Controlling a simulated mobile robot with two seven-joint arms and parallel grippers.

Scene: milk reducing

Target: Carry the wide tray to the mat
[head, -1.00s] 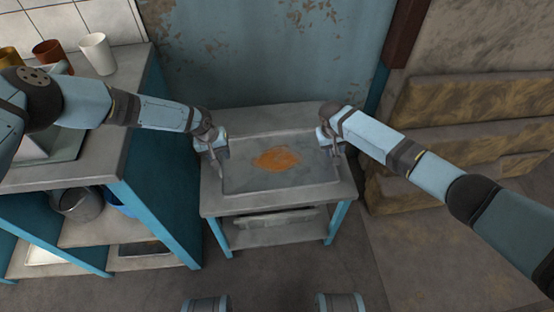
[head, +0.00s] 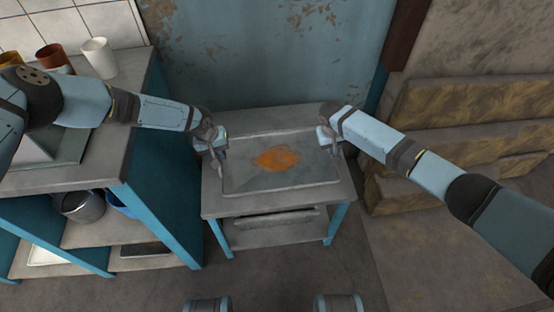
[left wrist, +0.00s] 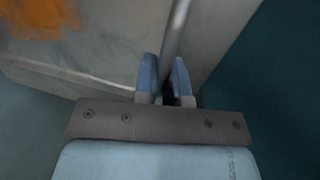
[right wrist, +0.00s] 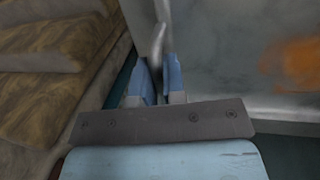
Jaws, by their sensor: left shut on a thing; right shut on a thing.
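The wide tray (head: 240,178) is grey and rectangular with a thin raised rim and an orange patch (head: 276,159) in its middle. It is over a small grey table (head: 215,205) with blue legs; any gap beneath it is hard to see. My left gripper (head: 217,164) is shut on the tray's left side, and the left wrist view shows its fingers (left wrist: 165,82) around a grey bar. My right gripper (head: 332,150) is shut on the right side, its fingers (right wrist: 158,80) around a similar bar. I cannot make out a mat.
A counter (head: 110,150) with a white cup (head: 98,57), brown cups and a sink stands at the left; a metal pot (head: 82,206) is on its lower shelf. Stacked tan blocks (head: 450,140) stand at the right. A blue wall is close behind the table. Floor is clear in front.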

